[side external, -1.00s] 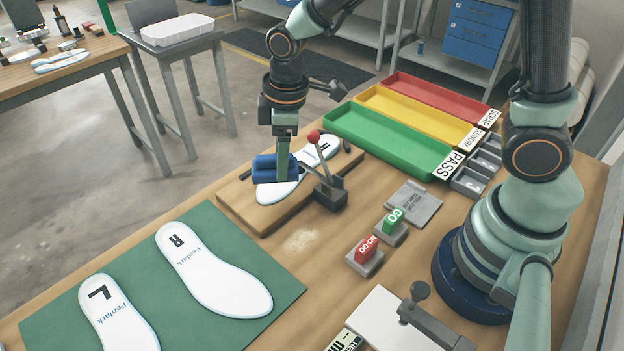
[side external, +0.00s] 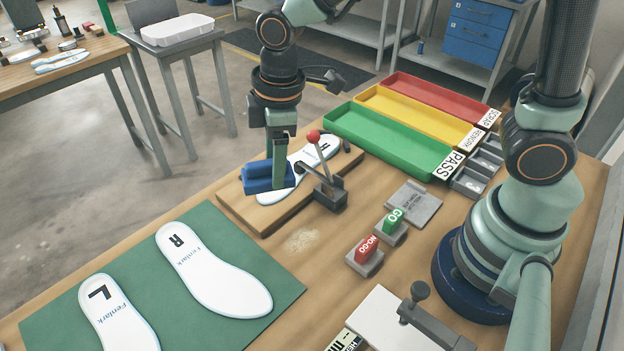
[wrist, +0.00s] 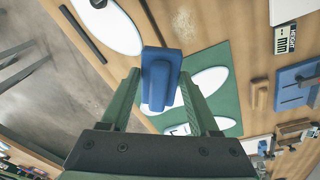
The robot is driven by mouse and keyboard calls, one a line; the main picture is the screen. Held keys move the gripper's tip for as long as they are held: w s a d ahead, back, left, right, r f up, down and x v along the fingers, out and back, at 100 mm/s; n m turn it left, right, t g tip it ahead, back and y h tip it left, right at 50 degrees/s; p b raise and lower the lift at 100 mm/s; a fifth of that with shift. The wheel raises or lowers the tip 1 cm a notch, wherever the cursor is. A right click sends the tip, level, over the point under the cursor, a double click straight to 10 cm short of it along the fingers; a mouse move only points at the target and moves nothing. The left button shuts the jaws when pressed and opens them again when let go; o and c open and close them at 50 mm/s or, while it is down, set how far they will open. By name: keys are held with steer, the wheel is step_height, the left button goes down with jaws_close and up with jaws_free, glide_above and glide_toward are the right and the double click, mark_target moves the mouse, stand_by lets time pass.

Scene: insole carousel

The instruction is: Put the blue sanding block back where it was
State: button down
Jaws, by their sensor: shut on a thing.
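The blue sanding block (side external: 258,178) is between the green fingers of my gripper (side external: 279,172). My gripper is shut on it and holds it over the left end of the wooden fixture board (side external: 262,222), beside the white insole (side external: 300,168) clamped there. I cannot tell whether the block touches the insole. In the wrist view the block (wrist: 160,80) sits between the two fingertips, its long side pointing away from my wrist.
A toggle clamp with a red knob (side external: 314,136) stands close right of my gripper. A green mat (side external: 230,240) with two insoles lies in front. Green (side external: 385,140), yellow (side external: 420,118) and red (side external: 430,95) trays lie behind. NO-GO (side external: 366,252) and GO (side external: 392,224) gauges stand at right.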

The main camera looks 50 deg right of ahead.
steer(key=s+a+r+n, duration=0.3)
steer(key=s+a+n, duration=0.15)
steer(key=s, duration=0.45)
steer(key=s+a+r+n, duration=0.3)
steer(key=s+a+r, duration=0.15)
steer(key=s, duration=0.35)
steer(key=shift+g, duration=0.3)
steer(key=f, duration=2)
steer(key=shift+s+f, duration=0.2)
steer(key=shift+s, duration=0.05)
steer(key=shift+f, duration=0.1)
steer(key=shift+c, duration=0.6)
jaws_free()
